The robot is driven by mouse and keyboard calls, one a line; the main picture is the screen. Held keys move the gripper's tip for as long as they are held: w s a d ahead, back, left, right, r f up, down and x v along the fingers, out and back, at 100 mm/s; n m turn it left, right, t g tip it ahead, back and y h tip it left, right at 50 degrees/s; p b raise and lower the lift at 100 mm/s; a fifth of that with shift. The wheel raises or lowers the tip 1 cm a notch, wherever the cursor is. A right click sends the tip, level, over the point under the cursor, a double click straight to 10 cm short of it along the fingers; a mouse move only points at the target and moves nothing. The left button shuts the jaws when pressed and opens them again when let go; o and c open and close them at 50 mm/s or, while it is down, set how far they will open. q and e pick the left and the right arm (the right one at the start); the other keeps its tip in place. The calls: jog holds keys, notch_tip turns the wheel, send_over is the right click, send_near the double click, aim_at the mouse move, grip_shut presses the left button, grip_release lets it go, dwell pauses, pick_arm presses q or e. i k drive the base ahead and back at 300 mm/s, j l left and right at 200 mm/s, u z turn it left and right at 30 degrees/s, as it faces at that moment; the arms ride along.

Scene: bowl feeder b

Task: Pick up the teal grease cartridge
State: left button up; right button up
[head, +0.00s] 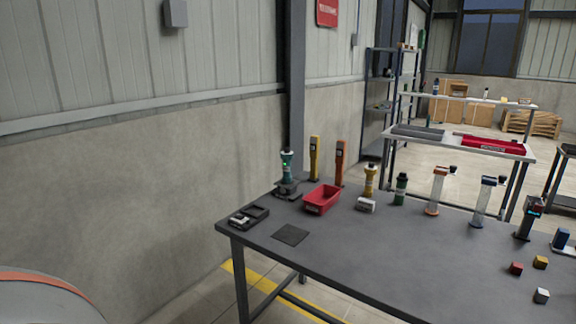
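Two things on the dark table (355,250) could be the teal grease cartridge. One is an upright teal cylinder (287,166) with a dark cap, standing on a black base (287,191) at the far left corner. The other is a short dark green cylinder (401,189) with a pale band, upright along the back edge. Both are small in the head view, so I cannot tell for sure which one is the cartridge. Neither of my grippers is in view.
Nearby are a red bin (321,199), a black tray (249,217), a yellow post (314,158), an orange post (339,163) and a yellow-capped cylinder (370,180). Clear dispensers (436,191) and small cubes (516,268) are at right. The table's front middle is clear.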

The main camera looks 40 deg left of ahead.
aim_at(287, 157)
jog(key=j+z, duration=0.2)
jog(key=j, duration=0.3)
jog(key=k+j+z, duration=0.15)
jog(key=j, duration=0.4)
jog(key=j+z, duration=0.2)
jog(key=j, duration=0.3)
jog(key=k+j+z, duration=0.2)
jog(key=j, duration=0.3)
jog(key=i, duration=0.05)
